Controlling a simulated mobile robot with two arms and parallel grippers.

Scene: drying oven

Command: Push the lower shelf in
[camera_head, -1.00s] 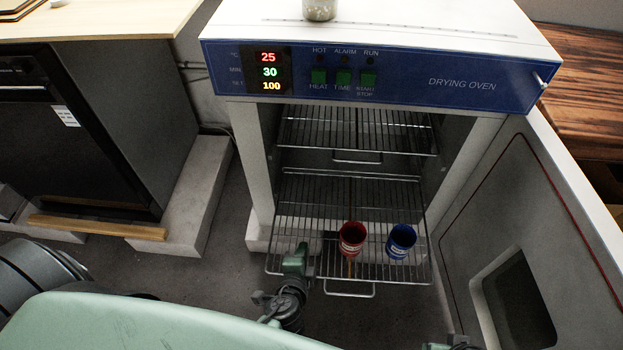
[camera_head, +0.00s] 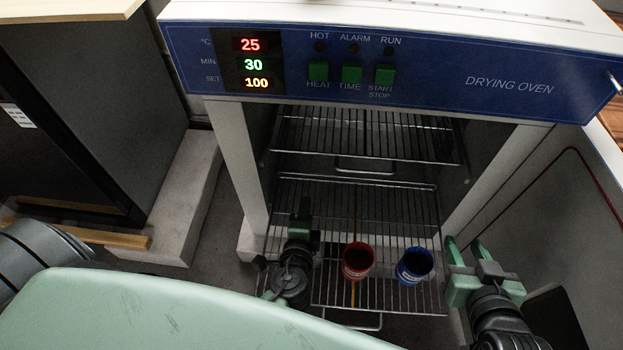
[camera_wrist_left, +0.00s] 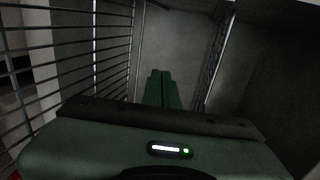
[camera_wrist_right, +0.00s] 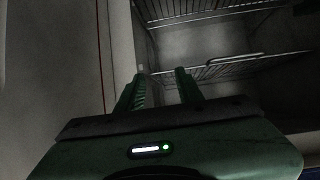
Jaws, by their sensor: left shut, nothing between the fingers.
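The lower shelf (camera_head: 390,205) is a wire rack that sticks out of the open drying oven toward me, with a wire handle (camera_head: 352,320) at its front. A red cup (camera_head: 357,262) and a blue cup (camera_head: 414,266) stand on its front part. My left gripper (camera_head: 304,212) is over the left part of the lower shelf, shut and empty; its closed fingers show in the left wrist view (camera_wrist_left: 162,88). I cannot tell whether it touches the wires. My right gripper (camera_head: 462,248) is open and empty, just right of the shelf's right edge; its parted fingers show in the right wrist view (camera_wrist_right: 160,90).
The upper shelf (camera_head: 370,140) sits inside the oven above. The oven's open door (camera_head: 545,215) stands on the right, close to my right gripper. The blue control panel (camera_head: 430,75) is above the opening. A dark cabinet (camera_head: 90,100) and pale block (camera_head: 180,200) are on the left.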

